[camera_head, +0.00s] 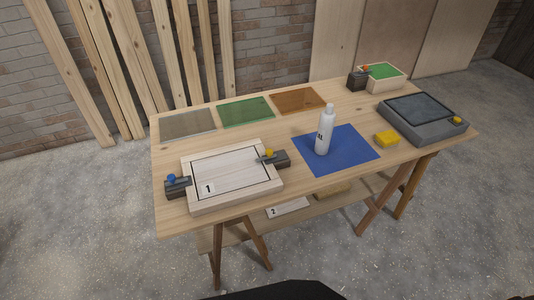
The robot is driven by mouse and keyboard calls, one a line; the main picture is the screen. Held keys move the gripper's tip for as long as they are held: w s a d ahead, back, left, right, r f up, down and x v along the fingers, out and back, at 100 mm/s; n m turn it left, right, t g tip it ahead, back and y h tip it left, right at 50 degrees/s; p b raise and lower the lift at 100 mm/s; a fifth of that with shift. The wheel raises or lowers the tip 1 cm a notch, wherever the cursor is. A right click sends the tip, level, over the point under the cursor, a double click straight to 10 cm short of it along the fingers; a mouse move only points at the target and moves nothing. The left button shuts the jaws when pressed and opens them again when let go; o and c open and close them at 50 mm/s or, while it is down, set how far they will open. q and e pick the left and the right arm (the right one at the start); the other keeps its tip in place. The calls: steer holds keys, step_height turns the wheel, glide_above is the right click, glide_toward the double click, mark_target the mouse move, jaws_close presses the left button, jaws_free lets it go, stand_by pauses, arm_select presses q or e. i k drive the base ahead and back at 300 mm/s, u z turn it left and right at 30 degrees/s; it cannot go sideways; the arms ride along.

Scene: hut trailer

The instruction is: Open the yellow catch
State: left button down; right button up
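The yellow catch (269,154) is a small yellow knob on a dark grey block at the right edge of a pale wooden frame (231,206). A thin bar seems to reach from it onto the frame's edge. Inside the frame lies a pale panel (235,172) with a label "1". A matching catch with a blue knob (171,177) sits at the frame's left edge. Neither of my grippers shows in the head view, so I cannot tell their state.
A white bottle (324,133) stands on a blue mat (350,155) right of the catch. Coloured mats (245,111) lie behind. The wooden table (285,123) is clear between them.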

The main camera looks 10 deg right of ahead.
mark_target(269, 152)
steer(key=k, duration=0.5)
steer(key=u, duration=1.6)
steer(key=i, duration=1.15)
steer(key=z, duration=2)
